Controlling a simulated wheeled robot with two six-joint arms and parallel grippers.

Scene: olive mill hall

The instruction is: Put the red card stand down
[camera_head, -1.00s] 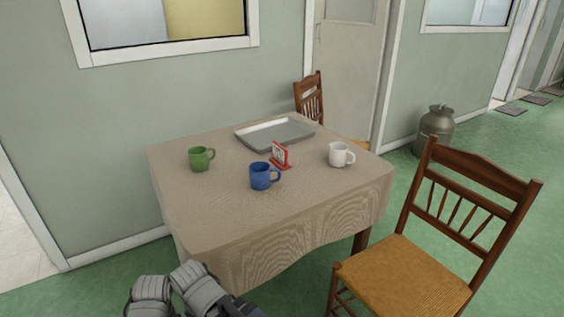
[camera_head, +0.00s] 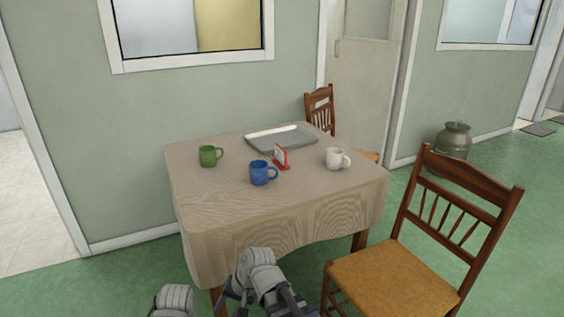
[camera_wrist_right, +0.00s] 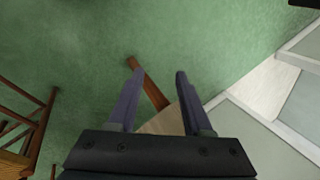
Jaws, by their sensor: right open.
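The red card stand (camera_head: 281,158) stands upright on the cloth-covered table (camera_head: 225,205), close behind and to the right of the blue mug (camera_head: 262,173). It holds a white card. My right gripper (camera_wrist_right: 159,75) is open and empty in the right wrist view, with floor and a table leg (camera_wrist_right: 150,88) showing between and beyond its fingers. Parts of my arms show at the bottom of the head view, in front of the table and well short of the stand. My left gripper's fingers do not show there.
A green mug (camera_head: 210,156), a white mug (camera_head: 335,158) and a grey tray (camera_head: 281,138) share the table. A wooden chair (camera_head: 400,280) stands at the front right, another chair (camera_head: 319,108) behind. A metal can (camera_head: 453,140) stands by the wall. The table's front left is clear.

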